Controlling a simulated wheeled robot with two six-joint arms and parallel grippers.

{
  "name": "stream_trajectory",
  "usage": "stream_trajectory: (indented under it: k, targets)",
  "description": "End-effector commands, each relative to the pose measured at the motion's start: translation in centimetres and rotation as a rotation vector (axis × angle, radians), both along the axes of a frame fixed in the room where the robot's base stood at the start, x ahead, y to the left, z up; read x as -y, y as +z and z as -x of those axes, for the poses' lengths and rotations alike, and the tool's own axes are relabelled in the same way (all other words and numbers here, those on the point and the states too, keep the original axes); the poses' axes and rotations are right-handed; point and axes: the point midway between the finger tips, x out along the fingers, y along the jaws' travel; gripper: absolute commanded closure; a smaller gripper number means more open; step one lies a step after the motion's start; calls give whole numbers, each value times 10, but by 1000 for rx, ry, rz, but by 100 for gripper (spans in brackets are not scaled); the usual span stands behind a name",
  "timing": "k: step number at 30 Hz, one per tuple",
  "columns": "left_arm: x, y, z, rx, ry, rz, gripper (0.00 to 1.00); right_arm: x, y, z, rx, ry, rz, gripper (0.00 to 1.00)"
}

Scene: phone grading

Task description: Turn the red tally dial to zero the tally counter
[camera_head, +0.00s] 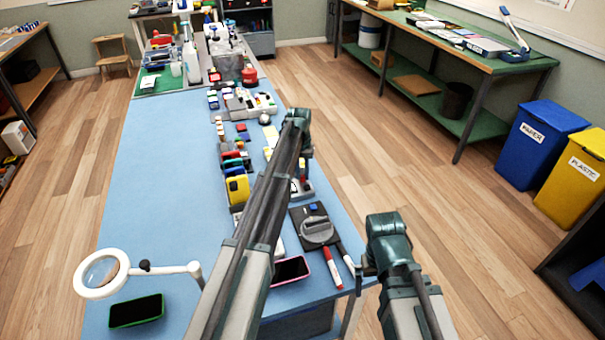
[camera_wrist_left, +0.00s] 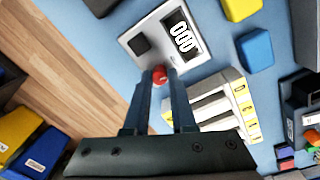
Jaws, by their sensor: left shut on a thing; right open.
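The tally counter (camera_wrist_left: 163,36), a pale box with a dark display of white digits that look like zeros, lies on the blue table in the left wrist view. The red tally dial (camera_wrist_left: 159,73) sits at its near edge. My left gripper (camera_wrist_left: 160,80) is shut on the dial, one finger on each side. In the head view my left arm reaches forward over the table and hides much of the counter (camera_head: 306,187). My right gripper (camera_head: 367,271) is open, beside the table's right edge; its fingers are barely visible.
A slotted white rack with yellow labels (camera_wrist_left: 213,105), a blue block (camera_wrist_left: 255,50) and a yellow block (camera_wrist_left: 241,7) lie near the counter. A black plate with a grey disc (camera_head: 316,232), markers (camera_head: 333,268) and phones (camera_head: 136,311) lie nearer. Open floor is to the right.

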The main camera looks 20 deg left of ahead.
Motion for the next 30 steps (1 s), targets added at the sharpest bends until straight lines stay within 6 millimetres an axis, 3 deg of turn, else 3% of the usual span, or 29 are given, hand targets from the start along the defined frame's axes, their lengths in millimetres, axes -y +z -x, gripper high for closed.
stream_trajectory:
  k: [12,30]
  targets:
    - [0,0,-1,1,-221,0,100,0,0,0,0,0,0,0]
    - [0,0,-1,0,-272,0,100,0,0,0,0,0,0,0]
